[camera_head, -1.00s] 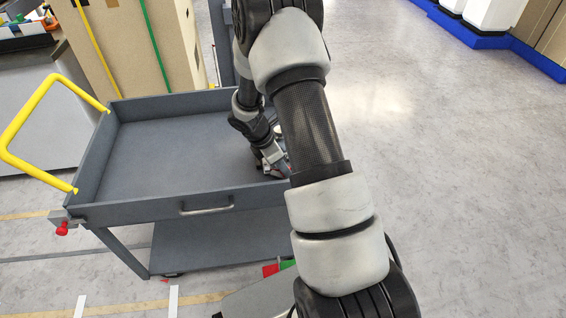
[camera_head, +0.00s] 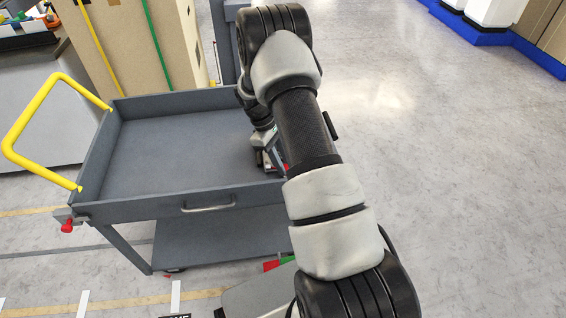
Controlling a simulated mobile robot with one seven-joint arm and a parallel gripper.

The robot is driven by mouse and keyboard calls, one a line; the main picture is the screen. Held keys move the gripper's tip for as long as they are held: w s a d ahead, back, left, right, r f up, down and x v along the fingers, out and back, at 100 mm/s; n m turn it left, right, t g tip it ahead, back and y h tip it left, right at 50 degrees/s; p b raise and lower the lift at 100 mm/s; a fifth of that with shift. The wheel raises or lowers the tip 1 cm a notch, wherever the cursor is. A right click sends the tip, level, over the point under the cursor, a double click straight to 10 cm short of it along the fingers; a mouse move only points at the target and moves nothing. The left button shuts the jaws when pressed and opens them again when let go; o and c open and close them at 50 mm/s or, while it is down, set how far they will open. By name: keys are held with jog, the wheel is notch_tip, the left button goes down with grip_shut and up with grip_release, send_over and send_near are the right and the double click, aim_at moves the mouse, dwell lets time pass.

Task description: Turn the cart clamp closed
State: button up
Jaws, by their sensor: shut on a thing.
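The grey cart (camera_head: 165,165) stands left of my arm, with a flat tray top and a yellow push handle (camera_head: 28,118) at its left end. My gripper (camera_head: 272,166) points down at the cart's right front corner. A small red part (camera_head: 286,167) shows beside the fingers, and my gripper is shut on what seems to be the cart clamp there. My arm hides most of this clamp, so its angle cannot be told. Another clamp-like fitting with a red knob (camera_head: 67,226) sits at the left front corner.
A tall cardboard box (camera_head: 125,45) stands behind the cart. A grey bench (camera_head: 50,110) is at the back left. The cart has a lower shelf (camera_head: 220,240). The floor (camera_head: 450,170) to the right is clear up to blue-based units at the top right.

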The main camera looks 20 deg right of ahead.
jog(key=shift+w+m+y, duration=0.1)
jog(key=shift+m+y, duration=0.2)
jog(key=shift+m, duration=0.5)
jog(key=o, duration=1)
jog(key=p+v, duration=0.1)
jog(key=v, duration=0.7)
jog(key=p+v, duration=0.1)
jog(key=v, duration=0.8)
jog(key=shift+w+r+p, duration=0.1)
jog(key=shift+w+p, duration=0.2)
jog(key=shift+p, duration=0.05)
